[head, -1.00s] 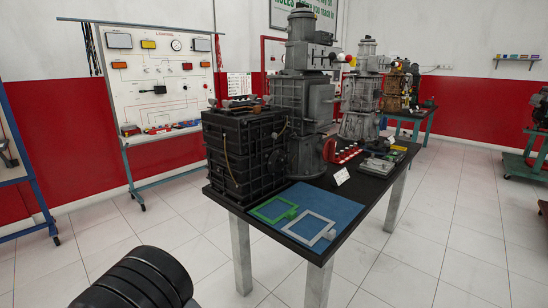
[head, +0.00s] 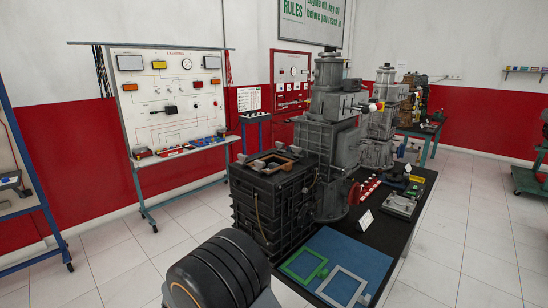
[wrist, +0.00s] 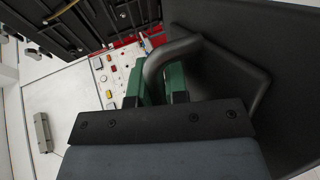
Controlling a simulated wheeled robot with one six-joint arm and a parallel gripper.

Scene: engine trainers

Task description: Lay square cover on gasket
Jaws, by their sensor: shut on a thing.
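In the wrist view the green fingers of my gripper (wrist: 162,84) are shut on the bent dark bar handle (wrist: 185,48) of a large dark flat plate, which looks like the square cover (wrist: 285,65). The plate fills the right side; its far edges are cut off. In the head view a green square frame (head: 291,259) and a light grey square frame (head: 327,278), both with a small tab, lie flat side by side on a blue mat (head: 368,257). Which one is the gasket I cannot tell. My gripper and the cover are outside the head view.
A black ribbed engine block (head: 268,205) stands beside the mat, with a tall grey engine (head: 325,140) behind it. Small parts and a white card (head: 366,220) lie further along the black table (head: 410,220). A lighting board (head: 170,95) stands by the wall.

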